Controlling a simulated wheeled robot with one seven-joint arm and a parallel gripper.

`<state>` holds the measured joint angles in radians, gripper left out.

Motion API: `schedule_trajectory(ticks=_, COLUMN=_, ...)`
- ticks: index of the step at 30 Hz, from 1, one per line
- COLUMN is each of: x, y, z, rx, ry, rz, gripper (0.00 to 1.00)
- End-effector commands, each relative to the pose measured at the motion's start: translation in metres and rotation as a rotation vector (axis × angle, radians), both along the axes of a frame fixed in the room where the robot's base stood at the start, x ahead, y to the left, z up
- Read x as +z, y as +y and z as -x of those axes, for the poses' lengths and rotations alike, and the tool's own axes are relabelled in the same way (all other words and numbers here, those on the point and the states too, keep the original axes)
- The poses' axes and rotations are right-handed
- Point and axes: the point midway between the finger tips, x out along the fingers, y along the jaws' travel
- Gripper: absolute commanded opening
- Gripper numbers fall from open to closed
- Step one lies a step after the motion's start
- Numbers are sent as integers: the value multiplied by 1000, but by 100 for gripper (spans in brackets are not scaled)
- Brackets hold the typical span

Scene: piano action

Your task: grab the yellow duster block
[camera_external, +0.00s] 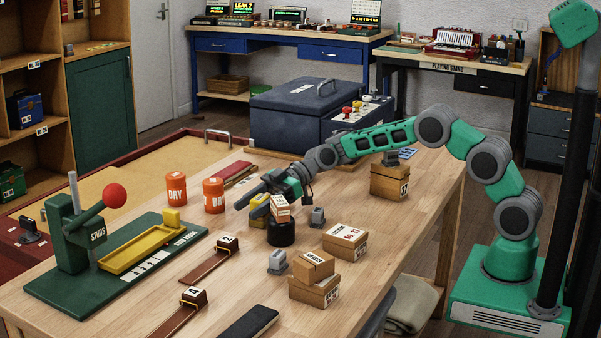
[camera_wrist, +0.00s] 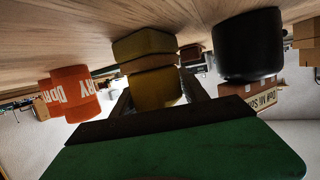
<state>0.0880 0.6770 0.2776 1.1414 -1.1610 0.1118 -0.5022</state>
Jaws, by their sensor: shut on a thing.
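The yellow duster block (camera_external: 257,212) stands near the middle of the workbench, partly hidden behind my gripper and a small box. In the wrist view, which looks upside down, the yellow duster block (camera_wrist: 150,88) sits between my gripper's fingers, with a brown band across it. My gripper (camera_external: 262,197) is shut on it, reaching in from the right; its fingers also show in the wrist view (camera_wrist: 155,103). The block is at or very near the bench top; I cannot tell whether it touches.
Orange DRY tins (camera_external: 214,196) are to the left. A green board (camera_external: 120,262) with a lever press lies at front left. Cardboard boxes (camera_external: 345,242) stand to the right.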

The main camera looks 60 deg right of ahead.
Motion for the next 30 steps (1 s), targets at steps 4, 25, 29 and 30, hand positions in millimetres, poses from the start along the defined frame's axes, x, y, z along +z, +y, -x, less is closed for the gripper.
schedule_trajectory(ticks=4, x=0, y=0, z=0, rx=0, ry=0, rz=0, gripper=28)
schedule_trajectory(ticks=25, x=19, y=0, z=-1, rx=0, ry=-5, rz=0, gripper=7)
schedule_trajectory(ticks=29, x=42, y=-3, z=6, rx=-1, ry=-4, rz=2, gripper=7)
schedule_trajectory(ticks=30, x=50, y=-5, z=13, rx=-2, ry=-5, rz=1, gripper=7)
